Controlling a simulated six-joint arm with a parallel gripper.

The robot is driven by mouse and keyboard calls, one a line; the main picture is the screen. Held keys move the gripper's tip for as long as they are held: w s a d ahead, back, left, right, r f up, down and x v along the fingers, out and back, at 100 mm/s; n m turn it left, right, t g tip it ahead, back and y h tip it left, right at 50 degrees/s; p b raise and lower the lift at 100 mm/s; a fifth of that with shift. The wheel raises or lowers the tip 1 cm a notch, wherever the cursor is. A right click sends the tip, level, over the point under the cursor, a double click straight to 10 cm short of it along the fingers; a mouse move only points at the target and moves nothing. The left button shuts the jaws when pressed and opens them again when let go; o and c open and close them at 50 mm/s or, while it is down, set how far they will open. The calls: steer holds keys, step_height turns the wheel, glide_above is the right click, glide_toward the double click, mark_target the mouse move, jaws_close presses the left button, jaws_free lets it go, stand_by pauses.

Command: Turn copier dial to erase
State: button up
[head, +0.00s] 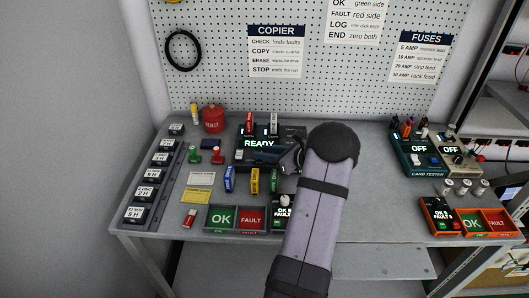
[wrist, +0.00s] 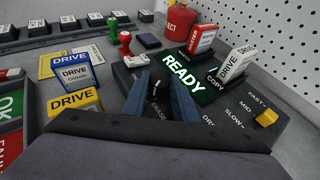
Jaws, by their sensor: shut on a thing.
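The copier (head: 291,131) is a dark box on the bench with a lit READY display (wrist: 184,71). A card marked MASTER (wrist: 201,38) and a white DRIVE card (wrist: 236,63) stand in its slots. The copier dial (wrist: 156,89) is a small dark knob with a pale mark, seen in the wrist view. My gripper (wrist: 159,96) is shut on the dial, with one blue finger at each side. The word ERASE shows near the dial between the fingers. Which word the mark points at I cannot tell. In the head view my arm and gripper hide the dial.
A yellow slider (wrist: 266,117) sits by FAST, MID and SLOW. OK and FAULT trays (head: 222,218) are at the front; a card tester (head: 424,160) is at the right.

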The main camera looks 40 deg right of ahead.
steer(key=shift+d+n+g+y, duration=0.2)
steer(key=shift+n+g+y, duration=0.1)
steer(key=shift+n+y, duration=1)
steer(key=shift+y, duration=0.4)
steer(key=o, duration=1)
steer(key=shift+o, duration=0.2)
steer(key=shift+b, duration=0.3)
steer(key=shift+b+v, duration=0.95)
steer(key=shift+v, duration=2.75)
steer(key=shift+w+r, duration=0.1)
